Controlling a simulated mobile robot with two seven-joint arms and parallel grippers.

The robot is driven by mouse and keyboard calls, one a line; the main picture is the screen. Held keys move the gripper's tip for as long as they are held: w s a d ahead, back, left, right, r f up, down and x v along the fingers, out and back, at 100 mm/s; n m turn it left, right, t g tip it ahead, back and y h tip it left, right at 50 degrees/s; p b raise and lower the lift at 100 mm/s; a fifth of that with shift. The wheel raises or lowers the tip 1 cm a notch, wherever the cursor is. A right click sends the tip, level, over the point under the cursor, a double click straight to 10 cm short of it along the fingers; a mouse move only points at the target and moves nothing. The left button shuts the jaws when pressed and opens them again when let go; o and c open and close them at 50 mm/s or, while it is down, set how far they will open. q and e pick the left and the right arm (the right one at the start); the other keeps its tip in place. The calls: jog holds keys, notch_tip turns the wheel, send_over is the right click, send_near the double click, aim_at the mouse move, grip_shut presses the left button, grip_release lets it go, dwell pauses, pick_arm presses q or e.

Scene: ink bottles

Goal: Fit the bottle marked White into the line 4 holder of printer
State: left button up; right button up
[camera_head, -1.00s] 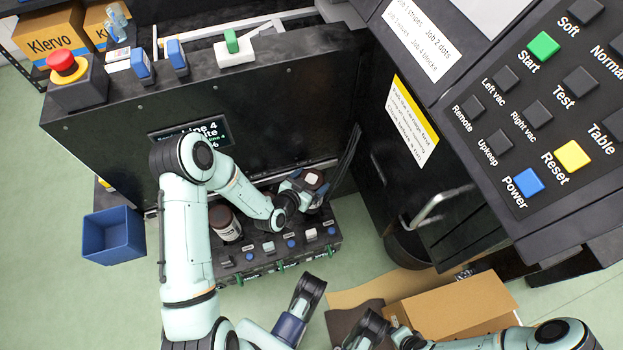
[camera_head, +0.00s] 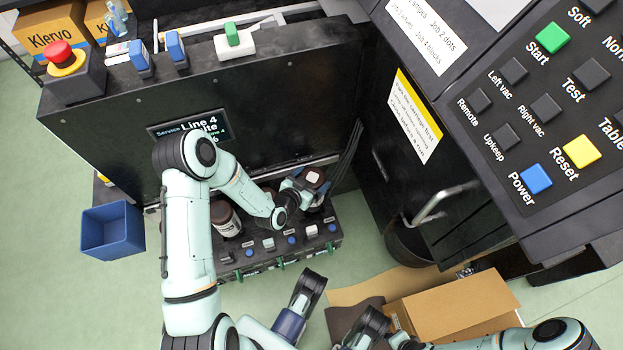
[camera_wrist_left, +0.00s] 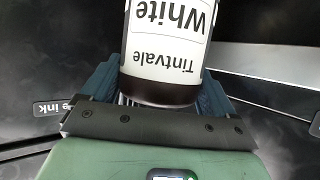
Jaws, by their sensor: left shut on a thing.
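My left gripper (camera_head: 303,190) is shut on the White bottle (camera_head: 314,177), a dark bottle with a dark cap. In the left wrist view the White bottle (camera_wrist_left: 168,45) sits between the blue fingers, its white "Tintvale White" label upside down in the picture. In the head view it is at the right end of the row of holders (camera_head: 290,262) low on the printer (camera_head: 110,130). I cannot tell whether it is seated there. The printer screen (camera_head: 200,130) reads "Line 4", partly hidden by my left arm. My right gripper (camera_head: 368,325) is low in the head view, its jaw state unclear.
Another dark bottle (camera_head: 225,220) stands in the row left of my left gripper. A blue bin (camera_head: 112,232) is at the left. An open cardboard box (camera_head: 455,308) lies at the lower right. A dark cabinet with a handle (camera_head: 435,205) borders the right side.

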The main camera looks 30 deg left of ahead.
pick_arm(q)
jog(key=shift+f, duration=0.1)
dwell(0.4)
jog(key=shift+f+b, duration=0.75)
jog(key=shift+f, duration=0.2)
jog(key=shift+f+b, duration=0.8)
jog(key=shift+f, duration=0.45)
jog(key=o, duration=1.6)
jog(key=shift+o, duration=0.2)
